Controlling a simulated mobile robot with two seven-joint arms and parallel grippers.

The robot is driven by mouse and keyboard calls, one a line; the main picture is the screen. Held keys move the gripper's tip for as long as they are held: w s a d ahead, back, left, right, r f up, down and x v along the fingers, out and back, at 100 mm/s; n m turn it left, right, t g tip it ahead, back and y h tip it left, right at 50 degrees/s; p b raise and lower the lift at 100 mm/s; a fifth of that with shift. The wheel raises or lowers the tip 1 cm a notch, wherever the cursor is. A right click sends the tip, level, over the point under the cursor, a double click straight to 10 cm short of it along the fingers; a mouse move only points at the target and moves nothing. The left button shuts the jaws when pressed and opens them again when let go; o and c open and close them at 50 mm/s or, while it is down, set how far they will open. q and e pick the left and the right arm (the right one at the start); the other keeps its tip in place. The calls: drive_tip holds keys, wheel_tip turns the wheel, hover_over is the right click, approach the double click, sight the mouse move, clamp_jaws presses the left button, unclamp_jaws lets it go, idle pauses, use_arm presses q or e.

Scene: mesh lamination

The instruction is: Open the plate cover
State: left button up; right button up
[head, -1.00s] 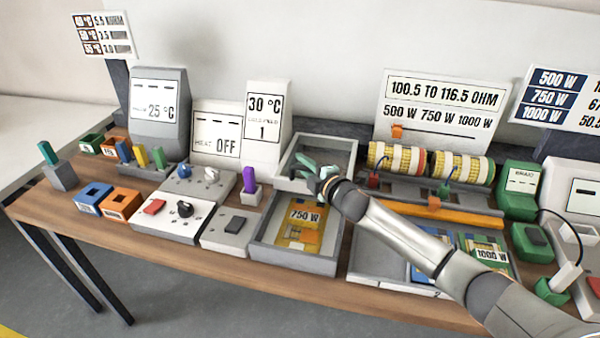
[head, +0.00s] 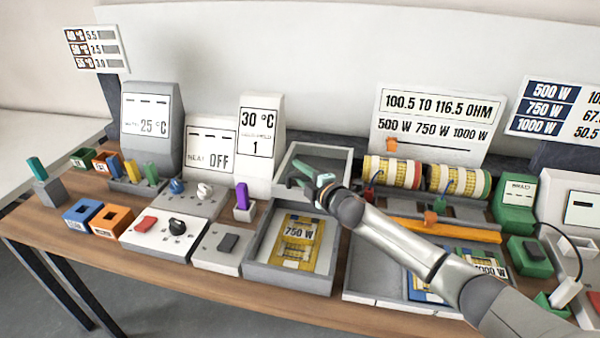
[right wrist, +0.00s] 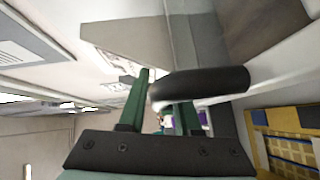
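My right gripper (head: 308,180), with green fingers, is over the seam between box and tray. In the right wrist view its fingers (right wrist: 160,110) are apart, and a dark rounded bar (right wrist: 205,84) crosses in front of one finger, its end between them. I cannot tell whether they touch it. My left gripper is out of view.
To the left are a purple lever (head: 242,196), a panel with a black knob (head: 177,227) and blue (head: 83,214) and orange (head: 111,221) blocks. To the right are striped rolls (head: 392,172) and an orange bar (head: 445,230). My right forearm passes over the right trays.

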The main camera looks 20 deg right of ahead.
drive_tip(key=shift+s, duration=0.15)
drive_tip(key=v, duration=1.2)
drive_tip(key=shift+s, duration=0.1)
idle(0.3)
